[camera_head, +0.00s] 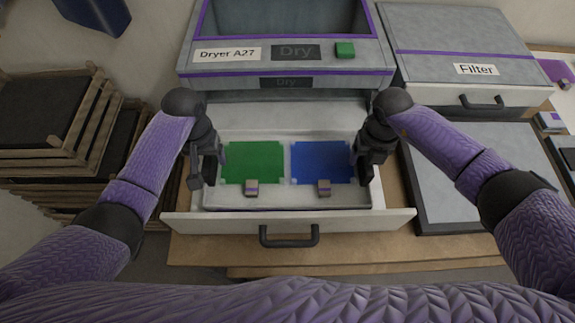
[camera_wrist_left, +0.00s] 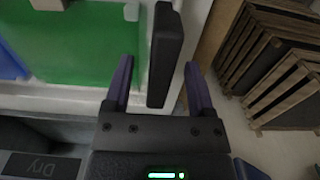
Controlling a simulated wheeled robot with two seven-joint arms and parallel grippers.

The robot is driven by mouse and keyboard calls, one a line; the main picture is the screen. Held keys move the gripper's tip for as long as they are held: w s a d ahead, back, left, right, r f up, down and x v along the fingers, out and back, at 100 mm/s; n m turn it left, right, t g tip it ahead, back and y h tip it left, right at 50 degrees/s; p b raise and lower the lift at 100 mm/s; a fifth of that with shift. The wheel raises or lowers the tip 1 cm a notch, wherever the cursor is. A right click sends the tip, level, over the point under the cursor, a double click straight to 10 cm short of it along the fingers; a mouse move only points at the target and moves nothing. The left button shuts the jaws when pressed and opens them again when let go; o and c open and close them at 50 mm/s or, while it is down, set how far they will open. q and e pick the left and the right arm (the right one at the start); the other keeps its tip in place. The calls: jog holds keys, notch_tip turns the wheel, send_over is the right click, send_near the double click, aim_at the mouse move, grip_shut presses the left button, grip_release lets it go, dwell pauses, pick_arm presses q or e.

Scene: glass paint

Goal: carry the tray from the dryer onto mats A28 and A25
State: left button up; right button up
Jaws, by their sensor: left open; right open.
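The pale tray (camera_head: 288,198) lies in the open drawer of the dryer (camera_head: 287,55), labelled Dryer A27. It holds a green sheet (camera_head: 253,160) and a blue sheet (camera_head: 321,162), each with a small block at its front edge. My left gripper (camera_head: 208,170) is at the tray's left end. In the left wrist view, its open fingers (camera_wrist_left: 158,80) stand on either side of a dark upright handle (camera_wrist_left: 165,55), with gaps showing. My right gripper (camera_head: 366,165) is open at the tray's right end; its fingertips are partly hidden. No mat labelled A28 or A25 is readable.
The drawer front (camera_head: 200,227) has a dark handle (camera_head: 289,238). A filter box (camera_head: 465,55) stands right of the dryer, with a dark-edged grey panel (camera_head: 480,165) in front. Stacked wooden frames (camera_head: 45,125) stand at left, also in the left wrist view (camera_wrist_left: 280,60).

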pick_arm(q)
jog(key=shift+f, duration=0.65)
pick_arm(e)
jog(key=shift+f, duration=0.65)
pick_arm(q)
grip_shut()
pick_arm(e)
grip_shut()
pick_arm(q)
jog(key=shift+r, duration=0.1)
pick_arm(e)
jog(key=shift+r, duration=0.1)
